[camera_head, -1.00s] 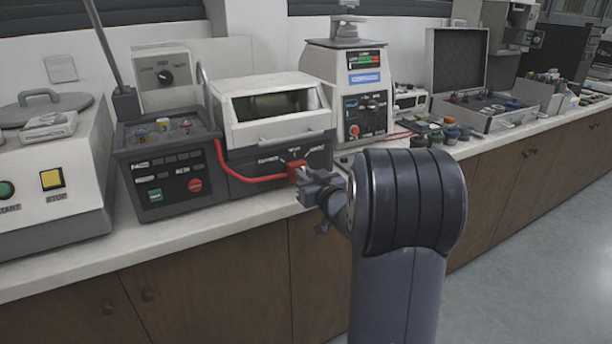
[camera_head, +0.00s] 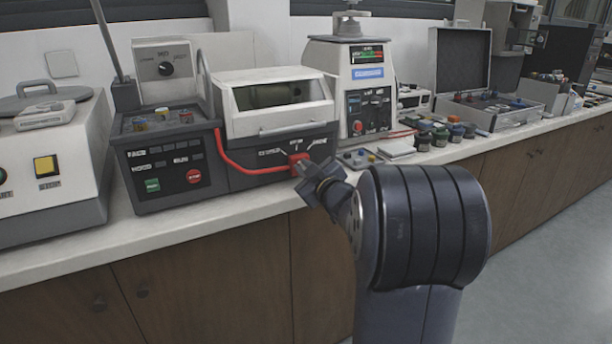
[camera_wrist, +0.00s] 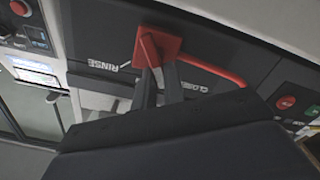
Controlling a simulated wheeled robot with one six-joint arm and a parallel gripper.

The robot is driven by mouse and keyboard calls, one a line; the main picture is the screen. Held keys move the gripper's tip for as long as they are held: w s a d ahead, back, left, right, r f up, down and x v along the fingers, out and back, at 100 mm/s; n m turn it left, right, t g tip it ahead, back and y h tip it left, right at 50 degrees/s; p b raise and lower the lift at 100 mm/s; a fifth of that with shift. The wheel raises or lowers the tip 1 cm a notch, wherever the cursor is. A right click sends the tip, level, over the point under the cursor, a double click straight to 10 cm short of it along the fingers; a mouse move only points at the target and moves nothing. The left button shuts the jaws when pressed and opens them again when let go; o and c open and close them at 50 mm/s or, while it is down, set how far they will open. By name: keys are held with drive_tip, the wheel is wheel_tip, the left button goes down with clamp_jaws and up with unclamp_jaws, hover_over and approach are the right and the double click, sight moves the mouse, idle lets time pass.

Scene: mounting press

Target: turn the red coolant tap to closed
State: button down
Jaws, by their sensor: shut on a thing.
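The red coolant tap (camera_head: 299,160) is a red block on the dark front panel of a white-lidded machine (camera_head: 270,100). It also shows in the wrist view (camera_wrist: 157,42). My gripper (camera_head: 308,169) reaches it from the front right and is shut on the tap. In the wrist view my two fingers (camera_wrist: 160,75) meet the lower edge of the red block, and their tips are partly hidden by it. White labels, including RINSE and one that reads like CLOSED, are printed around the tap.
A red tube (camera_head: 240,168) runs from the tap leftward along the panel. A control box with a green and a red button (camera_head: 193,176) stands to the left. A white press (camera_head: 350,80) and small jars (camera_head: 440,135) stand to the right. The counter's front edge is clear.

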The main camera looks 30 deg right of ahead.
drive_tip(key=shift+f+n+b, duration=0.4)
drive_tip(key=shift+n+b, duration=0.25)
drive_tip(key=shift+n, duration=0.35)
drive_tip(key=c, duration=1.6)
unclamp_jaws()
drive_tip(key=shift+o, duration=0.6)
drive_tip(key=shift+r, duration=0.15)
drive_tip(key=shift+s, duration=0.1)
drive_tip(key=s+p, duration=0.1)
drive_tip(key=s, duration=0.9)
drive_tip(key=shift+s+d, duration=0.15)
drive_tip(key=shift+s, duration=0.2)
